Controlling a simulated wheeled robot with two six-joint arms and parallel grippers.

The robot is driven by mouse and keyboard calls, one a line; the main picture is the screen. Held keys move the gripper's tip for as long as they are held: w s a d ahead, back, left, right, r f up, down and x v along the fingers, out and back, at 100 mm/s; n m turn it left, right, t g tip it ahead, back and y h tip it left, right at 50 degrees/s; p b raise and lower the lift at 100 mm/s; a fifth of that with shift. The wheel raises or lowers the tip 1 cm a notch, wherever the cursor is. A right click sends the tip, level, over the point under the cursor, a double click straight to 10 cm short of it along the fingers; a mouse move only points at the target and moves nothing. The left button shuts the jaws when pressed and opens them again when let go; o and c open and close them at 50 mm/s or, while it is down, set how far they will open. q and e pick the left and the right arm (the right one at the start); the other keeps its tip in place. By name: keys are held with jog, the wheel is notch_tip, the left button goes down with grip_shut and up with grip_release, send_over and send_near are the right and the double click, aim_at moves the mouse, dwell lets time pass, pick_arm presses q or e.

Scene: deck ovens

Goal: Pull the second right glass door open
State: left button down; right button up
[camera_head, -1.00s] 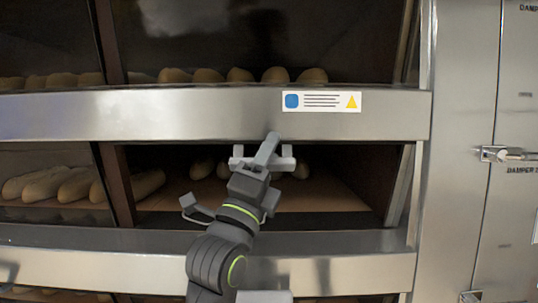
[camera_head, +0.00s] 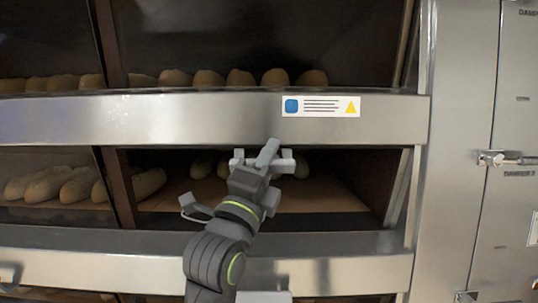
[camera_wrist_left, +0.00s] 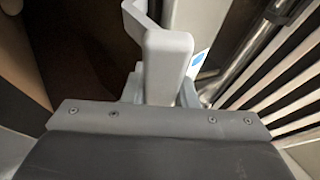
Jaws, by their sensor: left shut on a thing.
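The second right deck opening (camera_head: 330,196) shows loaves inside on a brown floor, in the middle of the head view. My left gripper (camera_head: 263,160) is in front of it, below the steel band. It is shut on a grey bar that looks like the door handle (camera_head: 268,151). In the left wrist view a grey bar (camera_wrist_left: 167,65) stands upright at the gripper, with a bent piece above it. My arm hides part of the opening and its lower edge. I cannot clearly make out the glass or how far the door stands open. My right gripper is not in view.
A steel band with a label (camera_head: 321,106) runs above the opening. Steel cabinet doors with a latch (camera_head: 505,158) stand at the right. A steel ledge (camera_head: 345,272) runs below.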

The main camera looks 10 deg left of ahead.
pick_arm(q)
jog(key=shift+y, duration=0.3)
jog(key=c, duration=1.2)
grip_release()
jog(key=shift+o, duration=0.2)
jog(key=shift+s, duration=0.1)
jog(key=b+v, duration=1.7)
jog(key=b, duration=0.3)
jog(key=shift+f+b, duration=0.2)
jog(key=shift+b, duration=0.15)
jog(key=shift+a, duration=0.1)
